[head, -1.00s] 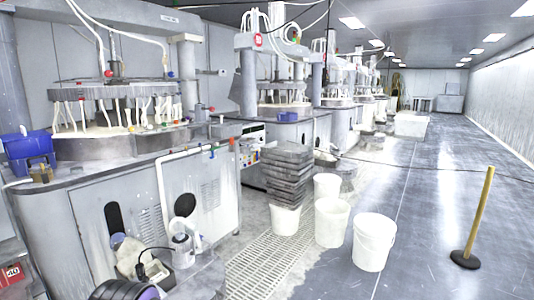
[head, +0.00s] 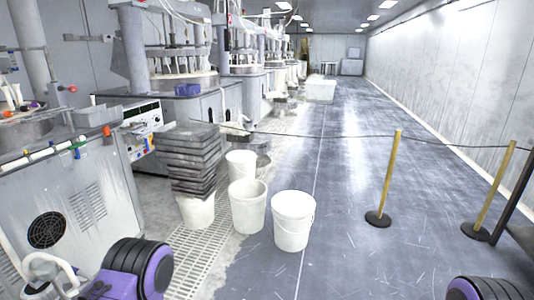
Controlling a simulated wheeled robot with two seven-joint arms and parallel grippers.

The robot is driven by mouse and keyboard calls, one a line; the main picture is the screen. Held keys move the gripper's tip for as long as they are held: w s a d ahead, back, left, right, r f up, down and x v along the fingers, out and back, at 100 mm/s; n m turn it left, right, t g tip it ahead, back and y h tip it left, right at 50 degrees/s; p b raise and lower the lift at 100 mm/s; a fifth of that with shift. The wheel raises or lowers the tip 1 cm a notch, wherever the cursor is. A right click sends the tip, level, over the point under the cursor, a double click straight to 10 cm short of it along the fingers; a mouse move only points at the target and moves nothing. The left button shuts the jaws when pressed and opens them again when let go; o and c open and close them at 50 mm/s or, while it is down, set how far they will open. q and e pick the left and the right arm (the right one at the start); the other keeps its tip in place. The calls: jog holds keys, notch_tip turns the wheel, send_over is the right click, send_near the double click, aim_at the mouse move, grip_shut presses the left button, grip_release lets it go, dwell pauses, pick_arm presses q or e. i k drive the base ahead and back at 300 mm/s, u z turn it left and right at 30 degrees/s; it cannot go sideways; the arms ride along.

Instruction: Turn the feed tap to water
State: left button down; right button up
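A white pipe (head: 45,153) runs along the top front edge of the nearest polishing machine at the left. A small blue and green fitting (head: 76,148), which may be the feed tap, sits on it. An orange-red part (head: 107,131) is at the pipe's right end. The tap's handle position is too small to tell. Purple and black links of my arms show at the bottom left and bottom right edges. Neither gripper is in view.
A control panel (head: 146,122) stands behind the pipe's end. Stacked grey trays (head: 187,160) rest on a bucket, beside white buckets (head: 293,220). Yellow posts (head: 388,180) carry a rope across the aisle.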

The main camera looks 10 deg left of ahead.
aim_at(79, 144)
jog(key=z, duration=0.1)
jog(key=i, duration=1.7)
jog(key=u, duration=0.55)
jog(key=i, duration=0.85)
jog(key=u, duration=1.55)
jog(key=i, duration=0.85)
jog(key=u, duration=1.1)
jog(key=i, duration=0.35)
jog(key=z, duration=0.8)
